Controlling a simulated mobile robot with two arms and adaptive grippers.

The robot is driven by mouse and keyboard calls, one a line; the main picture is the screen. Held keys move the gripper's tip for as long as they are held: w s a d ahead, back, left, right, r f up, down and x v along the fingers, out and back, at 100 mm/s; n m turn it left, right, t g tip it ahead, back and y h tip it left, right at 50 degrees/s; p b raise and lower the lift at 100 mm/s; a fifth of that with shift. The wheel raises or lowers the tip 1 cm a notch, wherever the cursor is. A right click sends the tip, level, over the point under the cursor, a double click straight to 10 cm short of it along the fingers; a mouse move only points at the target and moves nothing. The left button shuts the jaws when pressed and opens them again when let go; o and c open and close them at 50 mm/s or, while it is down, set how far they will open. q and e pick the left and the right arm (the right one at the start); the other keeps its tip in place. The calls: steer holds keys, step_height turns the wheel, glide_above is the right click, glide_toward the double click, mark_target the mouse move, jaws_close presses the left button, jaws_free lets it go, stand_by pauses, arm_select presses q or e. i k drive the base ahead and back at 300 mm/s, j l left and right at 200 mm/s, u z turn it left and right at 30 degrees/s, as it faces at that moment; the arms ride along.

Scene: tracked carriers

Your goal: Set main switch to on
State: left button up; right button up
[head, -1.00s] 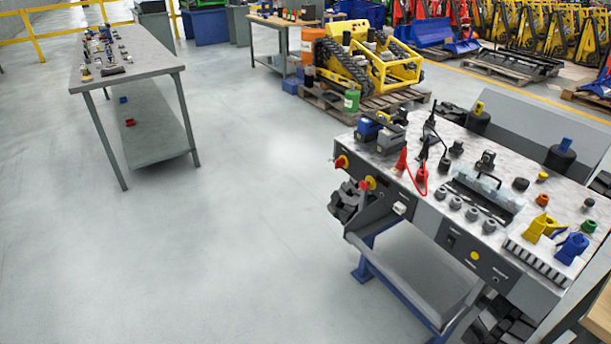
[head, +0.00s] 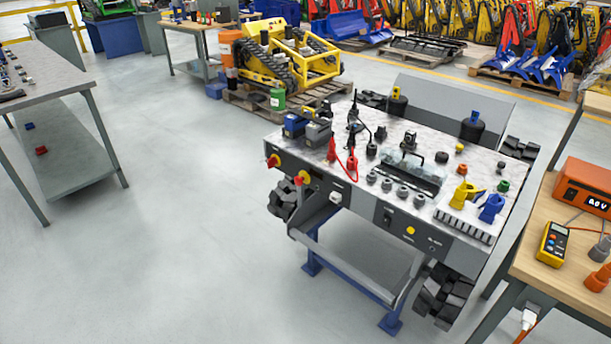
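The workbench (head: 455,155) with a dark front panel stands right of centre in the head view. A dark switch-like part (head: 388,215) and a yellow round button (head: 410,231) are further right on the panel. I cannot read the labels, so I cannot tell which is the main switch or its position. Neither of my grippers is in view.
A wooden table (head: 548,235) at the right holds an orange display unit (head: 585,187) and a yellow multimeter (head: 552,243). A grey table (head: 55,88) stands at the left. A yellow tracked machine (head: 300,60) rests on a pallet behind. Open floor (head: 180,220) lies left of the workbench.

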mark_target(272, 162)
steer(key=i+j+z, duration=0.1)
steer(key=j, duration=0.25)
steer(key=i+j, duration=0.25)
steer(key=i+j+z, duration=0.15)
steer(key=j, duration=0.3)
